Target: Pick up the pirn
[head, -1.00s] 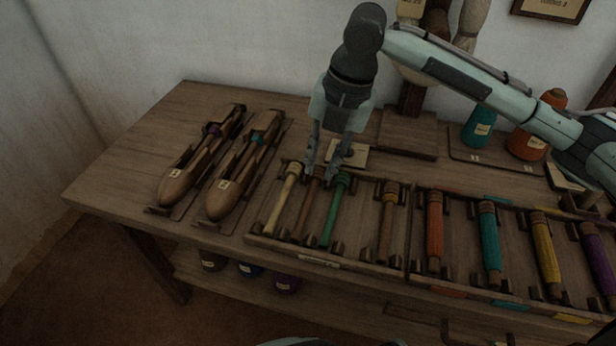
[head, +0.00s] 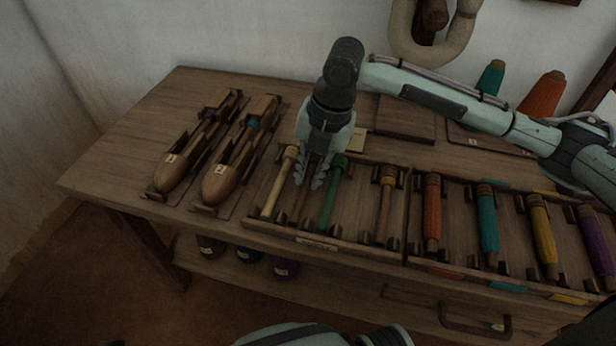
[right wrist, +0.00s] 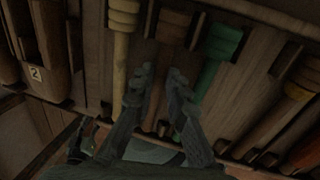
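Several thin pirns lie in the left tray (head: 340,245): a cream one (head: 279,185), a brown one (head: 301,205), a green one (head: 331,198) and a brown one with a yellow top (head: 384,205). My right gripper (head: 309,183) points down over the first brown pirn, its fingers open to either side of it. The right wrist view shows the open fingers (right wrist: 160,80), with this brown pirn (right wrist: 174,28) running between and beyond them and the cream (right wrist: 122,45) and green (right wrist: 220,50) pirns outside. Contact cannot be told. My left gripper is not in view.
Two wooden shuttles (head: 180,163) (head: 226,172) lie on the table's left part. The right tray (head: 460,262) holds thicker wound pirns in orange, teal, yellow and purple. Thread cones (head: 541,96) stand at the back right. The table's far left corner is bare.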

